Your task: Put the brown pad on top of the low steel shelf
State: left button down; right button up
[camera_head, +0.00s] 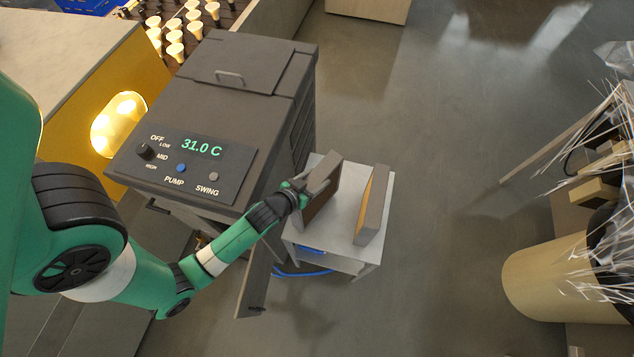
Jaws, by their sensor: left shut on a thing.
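The low steel shelf (336,233) is a small pale grey table beside the dark cooler cabinet. My left gripper (304,190) is shut on a pad (321,207) with a grey frame and a brown face, held upright over the left part of the shelf top. Whether its lower edge touches the shelf, I cannot tell. A second grey-framed pad (372,207) with a tan face stands upright on the right part of the shelf. A strip of bare top lies between the two pads. My right gripper is not in view.
The dark cabinet (213,120) with a 31.0 C display stands close left of the shelf. Its panel (254,285) hangs low near my left forearm. A blue hose (300,272) runs by the shelf's base. A tan bin (545,280) stands far right, with clear floor between.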

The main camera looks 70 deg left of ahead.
pick_arm(q)
jog(key=shift+w+a+f, duration=0.2)
jog(key=shift+f, duration=0.05)
jog(key=shift+w+a+f+b, duration=0.15)
jog(key=shift+f+b, duration=0.45)
jog(key=shift+f, duration=1.35)
jog(key=shift+c, duration=0.6)
grip_release()
